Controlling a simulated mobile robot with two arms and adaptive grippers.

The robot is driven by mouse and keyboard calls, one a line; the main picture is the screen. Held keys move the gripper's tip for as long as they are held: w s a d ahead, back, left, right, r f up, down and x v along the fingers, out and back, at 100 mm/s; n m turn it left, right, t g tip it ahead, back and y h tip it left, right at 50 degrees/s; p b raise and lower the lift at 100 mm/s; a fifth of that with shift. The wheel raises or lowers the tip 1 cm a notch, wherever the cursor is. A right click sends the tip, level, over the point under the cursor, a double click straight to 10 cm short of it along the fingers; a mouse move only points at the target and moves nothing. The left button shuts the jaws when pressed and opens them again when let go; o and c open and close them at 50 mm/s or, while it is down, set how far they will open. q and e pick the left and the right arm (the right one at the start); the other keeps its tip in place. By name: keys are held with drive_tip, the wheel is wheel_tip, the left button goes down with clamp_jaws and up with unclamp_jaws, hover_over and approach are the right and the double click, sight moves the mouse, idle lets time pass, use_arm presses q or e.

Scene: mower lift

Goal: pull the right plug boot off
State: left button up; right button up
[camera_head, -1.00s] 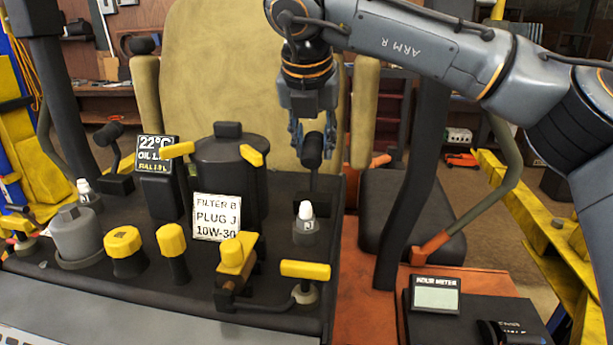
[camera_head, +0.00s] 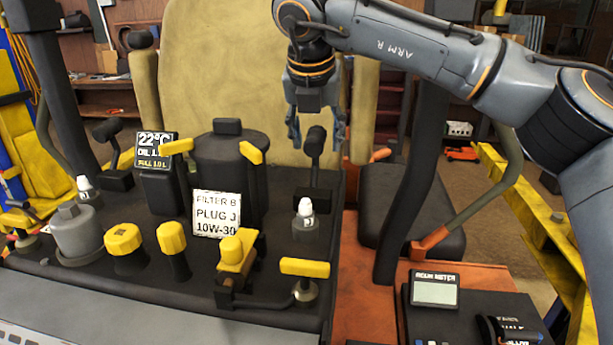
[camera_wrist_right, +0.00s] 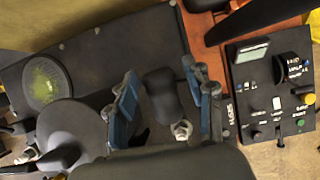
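The right plug boot (camera_head: 316,142) is a black, rounded knob on a short stem. It stands at the back right of the black engine deck in the head view. My right gripper (camera_head: 317,135) hangs over it with blue-grey fingers spread, one to each side. In the right wrist view the dark boot (camera_wrist_right: 162,95) shows between the two open fingers (camera_wrist_right: 165,105), with gaps on both sides. I cannot tell whether either finger touches it. My left gripper is not in view.
A similar black boot (camera_head: 108,132) is at far left. An hour meter panel (camera_head: 434,291) is at front right.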

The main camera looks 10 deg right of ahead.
idle(0.5)
drive_tip(key=shift+r+p, duration=2.25)
drive_tip(key=shift+r, duration=1.25)
drive_tip(key=shift+f, duration=0.1)
